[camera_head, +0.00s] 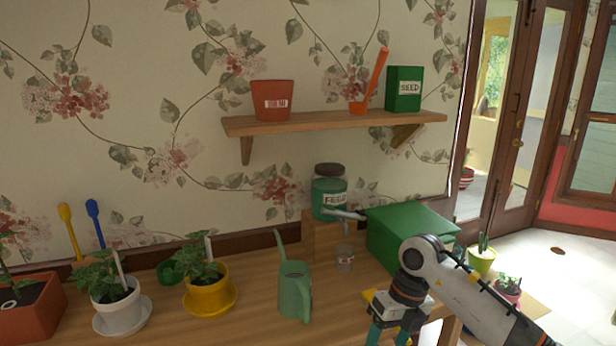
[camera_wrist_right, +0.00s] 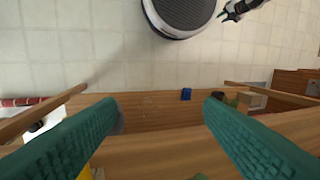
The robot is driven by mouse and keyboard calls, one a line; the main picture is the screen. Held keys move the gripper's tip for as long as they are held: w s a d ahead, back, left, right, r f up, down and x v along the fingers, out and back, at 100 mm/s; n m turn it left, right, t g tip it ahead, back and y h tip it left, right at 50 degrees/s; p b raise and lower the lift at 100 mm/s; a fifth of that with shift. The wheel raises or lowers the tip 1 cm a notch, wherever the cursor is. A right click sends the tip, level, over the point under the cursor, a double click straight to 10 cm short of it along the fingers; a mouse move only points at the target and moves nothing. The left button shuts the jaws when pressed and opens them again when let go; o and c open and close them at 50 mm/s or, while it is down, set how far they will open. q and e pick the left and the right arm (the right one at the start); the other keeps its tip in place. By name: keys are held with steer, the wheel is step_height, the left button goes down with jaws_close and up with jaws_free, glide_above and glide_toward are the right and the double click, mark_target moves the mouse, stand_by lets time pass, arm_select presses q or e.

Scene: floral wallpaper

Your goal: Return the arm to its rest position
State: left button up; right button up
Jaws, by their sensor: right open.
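My right arm comes in from the lower right in the head view. Its gripper (camera_head: 388,336) hangs fingers down at the front edge of the wooden bench (camera_head: 245,325), partly cut off by the frame. In the right wrist view its two teal fingers (camera_wrist_right: 162,105) are spread wide with nothing held between them. A small dark part with teal tips (camera_wrist_right: 238,9) at the top of that view may be my left gripper; its jaws are too small to judge. My left arm does not show in the head view.
A green box (camera_head: 410,232) stands just behind the right gripper. A watering can (camera_head: 294,290), a glass jar (camera_head: 344,257) and potted plants stand to its left. A wall shelf (camera_head: 330,124) holds a pot and seed box. Floor (camera_head: 560,270) is visible at right.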

steer(key=a+f+m+t+y, duration=0.1)
steer(key=a+f+m+y, duration=0.5)
steer(key=a+f+y, duration=0.5)
steer(key=s+d+f+m+t+h, duration=0.2)
steer(key=d+f+m+t, duration=0.2)
steer(key=f+m, duration=0.35)
steer(key=s+d+f+m+t+h, duration=0.1)
steer(key=d+f+m+t+h, duration=0.2)
steer(key=f+m, duration=0.5)
steer(key=s+d+f+m+t+h, duration=0.1)
steer(key=s+d+f+m+t, duration=0.1)
steer(key=d+f+m+t, duration=0.5)
steer(key=s+d+f+m+g+h, duration=0.1)
steer(key=s+f+m+g+h, duration=0.25)
steer(key=s+f, duration=0.65)
steer(key=s+d+f+m+g+h, duration=0.1)
steer(key=s+f+m+g, duration=0.1)
steer(key=s, duration=0.8)
steer(key=s+d+f+m+g+h, duration=0.1)
steer(key=s+d+f+m+g, duration=0.1)
steer(key=s+f+g, duration=0.2)
steer(key=s+d+f+m+g+h, duration=0.1)
steer(key=s+f, duration=0.7)
steer(key=s, duration=1)
steer(key=shift+d+m+g+h, duration=0.2)
steer(key=shift+m+g+h, duration=0.3)
steer(key=shift+g, duration=0.75)
